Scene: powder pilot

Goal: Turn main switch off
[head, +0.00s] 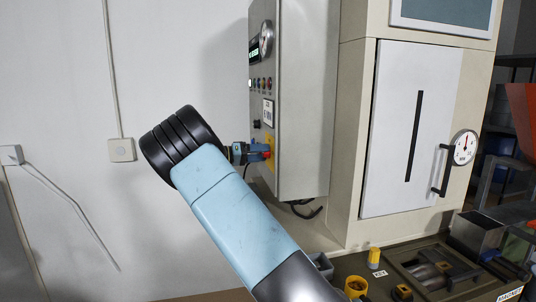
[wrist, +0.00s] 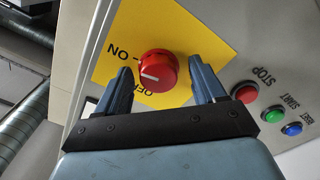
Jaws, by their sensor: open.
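The main switch is a red rotary knob (wrist: 158,71) on a yellow plate marked ON and OFF, in the wrist view. Its white pointer line is directed toward the left, near the ON and OFF lettering; the exact setting is hard to tell. My gripper (wrist: 160,88) is open, with one blue finger on each side of the knob and gaps showing between fingers and knob. In the head view my gripper (head: 264,152) is at the front of the grey control cabinet (head: 308,100), by the yellow plate (head: 271,150). The knob is mostly hidden there by the fingers.
A red STOP button (wrist: 246,92), a green START button (wrist: 272,114) and a blue RESET button (wrist: 292,129) sit right of the right finger. A beige machine with a white door (head: 408,130) stands right of the cabinet.

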